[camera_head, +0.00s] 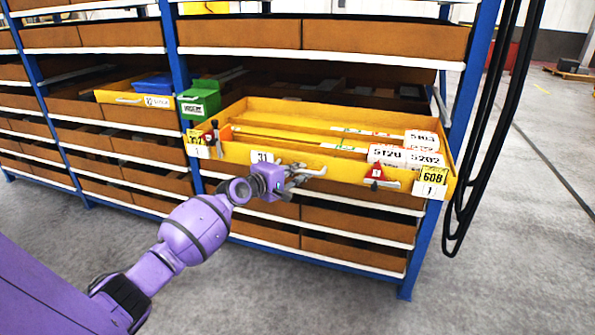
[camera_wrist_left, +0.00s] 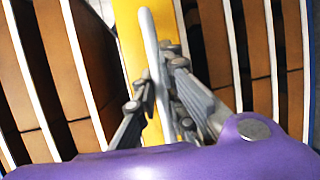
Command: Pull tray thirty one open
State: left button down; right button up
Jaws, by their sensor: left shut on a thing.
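Tray thirty one is a wide yellow tray (camera_head: 340,166) that stands out from the blue-framed shelf. Its front carries a white label reading 31 (camera_head: 262,157). Labelled packages (camera_head: 388,153) show inside it. My left gripper (camera_head: 303,176) is at the tray's front, just right of the label, shut on the tray's grey handle (camera_head: 318,172). In the left wrist view the handle (camera_wrist_left: 150,45) runs between the fingers, with the yellow tray front (camera_wrist_left: 130,40) behind it. My right gripper is not in view.
Brown shelf boxes (camera_head: 355,222) fill the levels above and below. A green bin (camera_head: 200,101) and another yellow tray (camera_head: 130,97) sit to the left. Black hanging cables (camera_head: 500,110) are at the right. The grey floor (camera_head: 500,240) in front is clear.

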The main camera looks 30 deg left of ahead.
pick_arm(q)
jog(key=shift+s+d+r, duration=0.1)
jog(key=shift+s+r, duration=0.05)
jog(key=shift+s, duration=0.25)
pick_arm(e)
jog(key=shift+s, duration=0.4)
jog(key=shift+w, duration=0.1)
pick_arm(q)
jog(key=c, duration=1.8)
grip_release()
jog(key=shift+s, duration=0.1)
jog(key=v, duration=1.1)
jog(key=shift+s, duration=0.4)
